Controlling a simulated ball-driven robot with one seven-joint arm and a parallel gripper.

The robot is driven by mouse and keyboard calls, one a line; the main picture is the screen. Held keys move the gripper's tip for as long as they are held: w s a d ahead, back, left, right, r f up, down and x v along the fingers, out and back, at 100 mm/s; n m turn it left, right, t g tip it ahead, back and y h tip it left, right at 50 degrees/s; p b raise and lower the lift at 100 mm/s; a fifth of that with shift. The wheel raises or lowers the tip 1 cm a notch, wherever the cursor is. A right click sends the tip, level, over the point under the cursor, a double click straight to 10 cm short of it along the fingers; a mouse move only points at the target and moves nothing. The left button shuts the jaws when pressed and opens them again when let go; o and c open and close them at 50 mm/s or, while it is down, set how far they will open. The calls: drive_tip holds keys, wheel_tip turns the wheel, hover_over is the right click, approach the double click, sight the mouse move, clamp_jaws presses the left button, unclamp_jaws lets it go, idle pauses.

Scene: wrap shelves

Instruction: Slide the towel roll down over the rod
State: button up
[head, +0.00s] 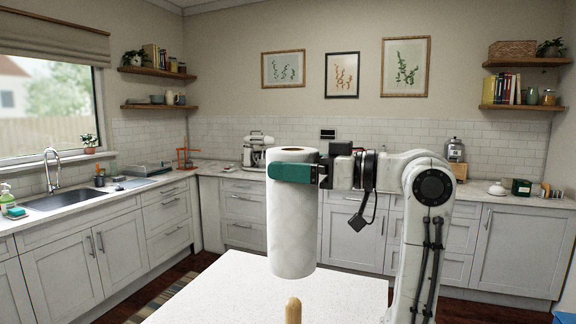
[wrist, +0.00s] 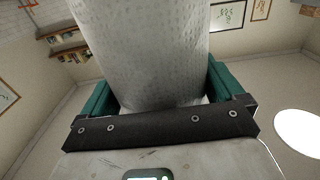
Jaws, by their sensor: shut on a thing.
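A white towel roll (head: 292,225) stands upright in the air in the head view, with its brown core opening at the top. My gripper (head: 292,172) is shut on the roll near its top, with green fingers on its sides. The roll fills the top middle of the wrist view (wrist: 150,50), between the green fingers (wrist: 160,92). The rounded tip of a wooden rod (head: 293,309) shows at the bottom of the head view, below the roll's lower end and apart from it in the picture. The rod's lower part is out of frame.
A white speckled counter (head: 235,290) lies below the roll, with its visible top clear around the rod. Grey cabinets with a worktop (head: 350,230) line the back wall. A sink (head: 75,203) is at the left, and a mixer (head: 257,150) stands behind the roll.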

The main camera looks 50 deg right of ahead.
drive_tip(key=shift+s+f+b, duration=0.1)
drive_tip(key=shift+f+b, duration=1.8)
drive_tip(key=shift+f, duration=1.15)
drive_tip(key=shift+f+b, duration=1)
drive_tip(key=shift+f, duration=0.6)
drive_tip(key=shift+f+b, duration=1)
drive_tip(key=shift+f, duration=0.55)
